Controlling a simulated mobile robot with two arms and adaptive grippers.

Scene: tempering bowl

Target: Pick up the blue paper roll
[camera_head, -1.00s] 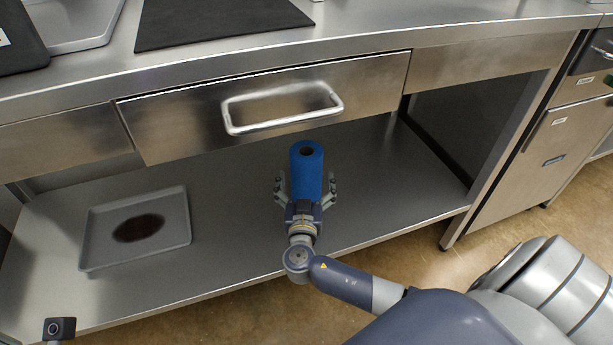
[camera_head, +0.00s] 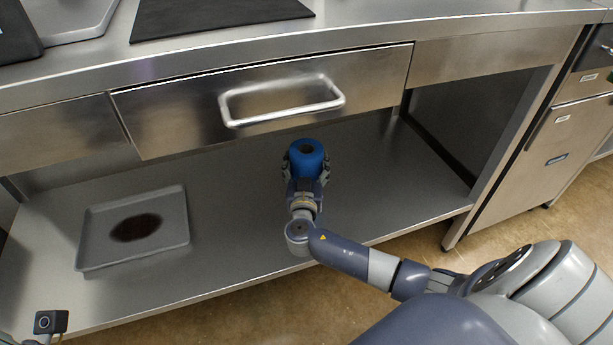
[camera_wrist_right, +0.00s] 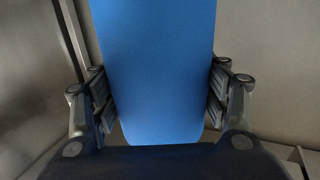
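The blue paper roll (camera_head: 307,158) stands about upright below the drawer, over the lower steel shelf. In the head view its round top with the dark core hole shows, and my right gripper (camera_head: 304,170) hides its lower part. The right wrist view shows the roll (camera_wrist_right: 160,70) filling the middle, with the finger pads of my right gripper (camera_wrist_right: 160,100) pressed against it on both sides. I cannot tell whether its lower end touches the shelf. Only a small part of my left arm shows at the lower left; its fingers are not seen.
A grey tray (camera_head: 88,235) with a dark patch lies on the shelf (camera_head: 240,225) at left. The drawer front with its handle (camera_head: 282,118) and the worktop (camera_head: 400,22) overhang the roll. The shelf's right side is free.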

